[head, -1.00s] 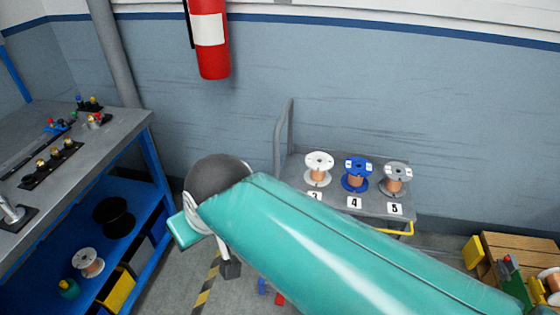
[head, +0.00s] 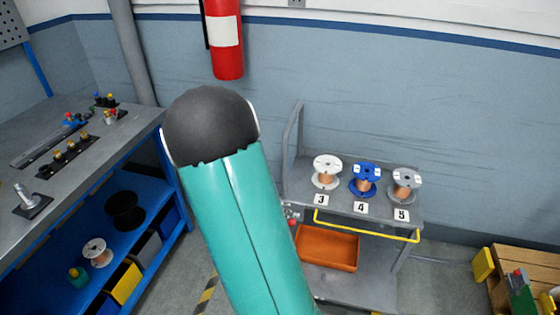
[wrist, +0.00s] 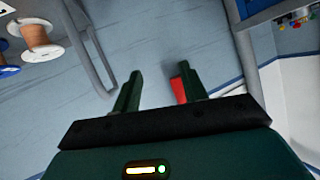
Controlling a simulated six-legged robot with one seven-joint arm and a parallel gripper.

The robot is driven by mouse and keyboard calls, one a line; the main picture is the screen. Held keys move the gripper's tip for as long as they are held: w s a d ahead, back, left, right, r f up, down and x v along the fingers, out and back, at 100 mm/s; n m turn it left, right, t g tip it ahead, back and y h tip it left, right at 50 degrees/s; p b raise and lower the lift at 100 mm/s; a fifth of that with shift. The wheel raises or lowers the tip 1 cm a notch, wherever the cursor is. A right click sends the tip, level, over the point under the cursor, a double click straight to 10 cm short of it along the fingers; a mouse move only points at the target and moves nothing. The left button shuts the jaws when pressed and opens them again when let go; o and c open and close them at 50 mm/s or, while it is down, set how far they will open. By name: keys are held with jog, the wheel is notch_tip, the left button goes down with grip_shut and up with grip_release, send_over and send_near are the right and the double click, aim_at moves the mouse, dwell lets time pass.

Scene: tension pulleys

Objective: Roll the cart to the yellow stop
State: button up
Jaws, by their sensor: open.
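The grey cart (head: 380,285) stands against the wall right of centre in the head view. It has a yellow bar (head: 368,231) along its front and a grey upright handle (head: 291,140) at its left end. In the wrist view, the cart's upright handle (wrist: 92,50) shows at the upper left. A yellow block (head: 483,265) stands on the floor to the right, apart from the cart; I cannot tell if it is the stop. My gripper (wrist: 158,84) is open, with nothing clearly held between its fingers. In the head view it is hidden behind my arm.
White, blue and grey spools (head: 326,172) stand on the cart top, numbered 3 to 5. An orange bin (head: 327,247) sits on its lower shelf. A blue workbench (head: 150,130) is at left, a wooden pallet (head: 520,268) at right. A fire extinguisher (head: 226,65) hangs on the wall.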

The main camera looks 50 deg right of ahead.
jog(key=s+d+f+m+h, duration=0.1)
jog(key=s+d+f+h, duration=0.35)
jog(key=d+f, duration=0.4)
jog(key=h, duration=0.2)
send_near(284, 163)
jog(key=x, duration=1.1)
jog(key=shift+d, duration=0.15)
grip_shut()
